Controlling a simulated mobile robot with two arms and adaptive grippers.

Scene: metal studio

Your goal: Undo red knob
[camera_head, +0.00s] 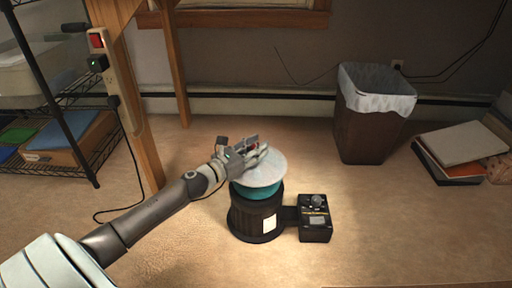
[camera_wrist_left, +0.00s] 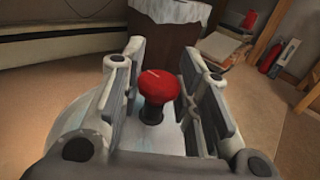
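The red knob (camera_wrist_left: 158,86) stands up from the middle of a white round lid (camera_head: 264,172). The lid sits on a machine with a teal upper band (camera_head: 258,190) and a dark ribbed base (camera_head: 248,215). My left gripper (camera_head: 254,148) reaches over the lid from the left. In the left wrist view my left gripper (camera_wrist_left: 162,55) is open, with a finger on each side of the knob and visible gaps between them. In the head view the fingers mostly hide the knob. My right gripper is not in view.
A black control box (camera_head: 315,218) with a dial adjoins the machine on the right. A lined waste bin (camera_head: 368,130) and books (camera_head: 462,145) stand farther back. A wooden post (camera_head: 140,130) with a power strip is at the left. The floor around the machine is mostly clear.

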